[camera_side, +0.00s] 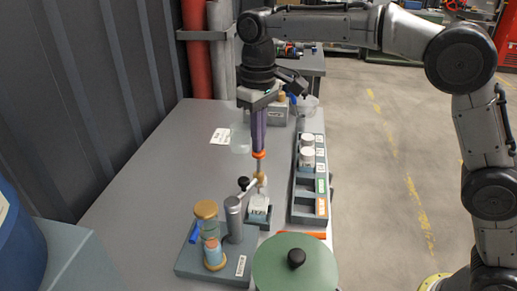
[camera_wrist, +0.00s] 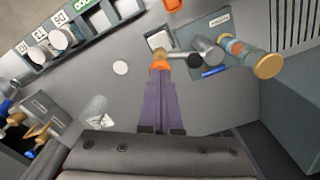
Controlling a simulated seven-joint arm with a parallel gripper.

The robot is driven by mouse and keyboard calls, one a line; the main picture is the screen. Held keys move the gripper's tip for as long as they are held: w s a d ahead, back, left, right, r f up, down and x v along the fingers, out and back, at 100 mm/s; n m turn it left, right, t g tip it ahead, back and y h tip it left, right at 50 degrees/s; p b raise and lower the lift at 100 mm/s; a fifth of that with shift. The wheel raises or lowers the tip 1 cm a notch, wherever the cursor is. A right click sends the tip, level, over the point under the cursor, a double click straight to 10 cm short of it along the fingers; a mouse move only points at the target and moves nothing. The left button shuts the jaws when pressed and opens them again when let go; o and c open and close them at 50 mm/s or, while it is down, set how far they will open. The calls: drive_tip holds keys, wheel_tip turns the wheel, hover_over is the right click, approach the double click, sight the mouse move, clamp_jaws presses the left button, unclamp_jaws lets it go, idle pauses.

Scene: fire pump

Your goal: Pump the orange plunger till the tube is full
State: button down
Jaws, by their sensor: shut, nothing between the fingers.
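The orange plunger (camera_side: 258,154) tops a thin upright grey rod above the pump (camera_side: 260,182). My gripper (camera_side: 258,148) points straight down with its long purple fingers shut, and the tips are at the plunger's top. In the wrist view my fingertips (camera_wrist: 160,75) meet the orange plunger (camera_wrist: 160,66); I cannot tell whether they press on it. Nothing is held. The tube (camera_side: 210,235) stands upright between wooden end caps on a dark base. Its lower part looks blue with a pinkish band above; the upper part looks clear. It also shows in the wrist view (camera_wrist: 247,54).
A grey cylinder (camera_side: 234,218) stands between pump and tube. A green-lidded pot (camera_side: 296,268) is at the front. A rack (camera_side: 296,205) with white-topped jars stands on the right. A clear cup (camera_side: 240,139) is left of my fingers. The left tabletop is clear.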

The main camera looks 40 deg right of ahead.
sight(259, 155)
drive_tip(key=shift+f, duration=2.1)
drive_tip(key=shift+r, duration=2.9)
drive_tip(key=shift+r, duration=0.1)
wheel_tip(259, 155, up, 6)
drive_tip(key=shift+f, duration=0.1)
